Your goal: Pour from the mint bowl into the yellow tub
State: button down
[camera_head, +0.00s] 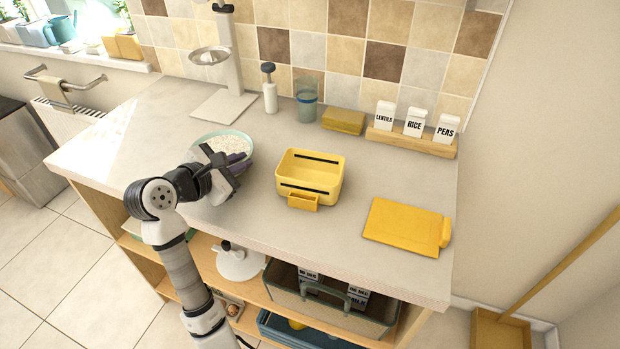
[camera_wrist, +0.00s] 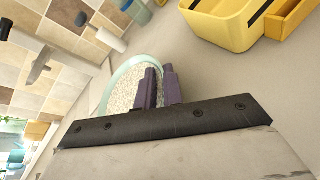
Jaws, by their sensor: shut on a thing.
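The mint bowl (camera_head: 226,144) stands upright near the left of the counter, full of white grains that look like rice. It also shows in the wrist view (camera_wrist: 121,84). My gripper (camera_head: 231,160) is at the bowl's near right side, with its dark fingers (camera_wrist: 160,88) shut on the rim. The fingers hide part of that rim. I cannot tell whether the bowl touches the counter. The yellow tub (camera_head: 324,177) stands to the right of the bowl, apart from it, with a small front box. The part of its inside that shows looks empty. It is at the top right of the wrist view (camera_wrist: 232,22).
A white stand (camera_head: 236,70), a pump bottle (camera_head: 270,92), a blue-banded glass (camera_head: 306,100) and a yellow sponge-like block (camera_head: 343,121) line the back. Labelled packets (camera_head: 414,122) stand on a wooden rack. A yellow board (camera_head: 405,227) lies at the right. Counter between bowl and tub is clear.

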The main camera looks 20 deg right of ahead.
jog(key=shift+r+p, duration=1.25)
jog(key=shift+r, duration=1.25)
jog(key=shift+f, duration=0.1)
